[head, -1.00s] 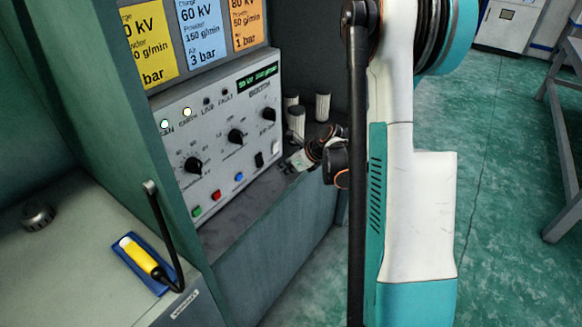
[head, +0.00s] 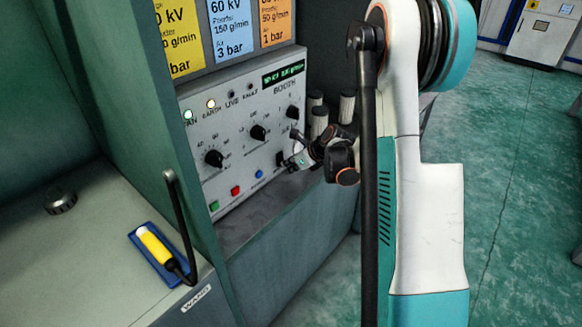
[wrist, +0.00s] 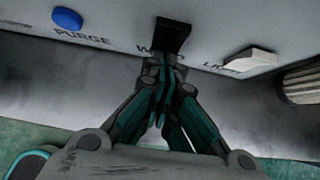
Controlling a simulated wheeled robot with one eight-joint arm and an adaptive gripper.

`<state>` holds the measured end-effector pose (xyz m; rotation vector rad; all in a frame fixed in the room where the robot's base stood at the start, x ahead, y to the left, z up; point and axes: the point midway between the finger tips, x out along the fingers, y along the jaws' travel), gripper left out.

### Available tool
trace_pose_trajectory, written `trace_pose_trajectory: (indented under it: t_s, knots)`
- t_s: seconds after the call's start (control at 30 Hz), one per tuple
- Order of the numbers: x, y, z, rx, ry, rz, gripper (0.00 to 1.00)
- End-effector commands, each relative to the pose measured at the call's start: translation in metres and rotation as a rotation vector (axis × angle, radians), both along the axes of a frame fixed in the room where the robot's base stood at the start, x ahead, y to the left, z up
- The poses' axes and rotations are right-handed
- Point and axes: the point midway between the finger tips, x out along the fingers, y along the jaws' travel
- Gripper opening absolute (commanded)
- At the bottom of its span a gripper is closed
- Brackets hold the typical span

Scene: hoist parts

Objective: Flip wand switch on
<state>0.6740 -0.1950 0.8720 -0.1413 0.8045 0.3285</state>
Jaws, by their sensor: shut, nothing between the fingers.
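The wand switch (wrist: 172,35) is a black rocker on the grey control panel (head: 235,150), with a partly covered label below it in the wrist view. My gripper (wrist: 160,65) is shut and empty, its fingertips right at the lower end of the switch; I cannot tell whether they touch it. In the head view my gripper (head: 284,164) is small at the panel's lower right, and the switch (head: 280,157) is partly hidden there. The green FAN and yellowish EARTH lamps are lit; LIVE and FAULT look dark.
The blue PURGE button (wrist: 67,18) is left of the switch and the white LIGHT switch (wrist: 250,59) right. Pale cylinders (head: 318,120) stand close to my wrist. A yellow-handled tool (head: 155,246) lies on a blue plate at left.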

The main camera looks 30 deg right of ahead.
Motion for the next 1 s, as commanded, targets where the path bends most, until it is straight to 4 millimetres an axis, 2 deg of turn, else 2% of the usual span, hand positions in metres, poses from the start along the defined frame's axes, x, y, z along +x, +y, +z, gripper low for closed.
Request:
trace_pose_trajectory:
  t_s: [0.03, 0.3, 0.7, 1.0]
  knots:
    - [0.004, 0.002, -0.005, 0.0, 0.0, 0.001, 0.0]
    - [0.004, 0.001, -0.002, 0.0, 0.0, 0.0, 0.0]
    - [0.005, 0.002, 0.014, 0.001, -0.003, 0.0, 0.0]
    - [0.005, 0.002, 0.014, 0.002, -0.003, 0.001, 0.0]
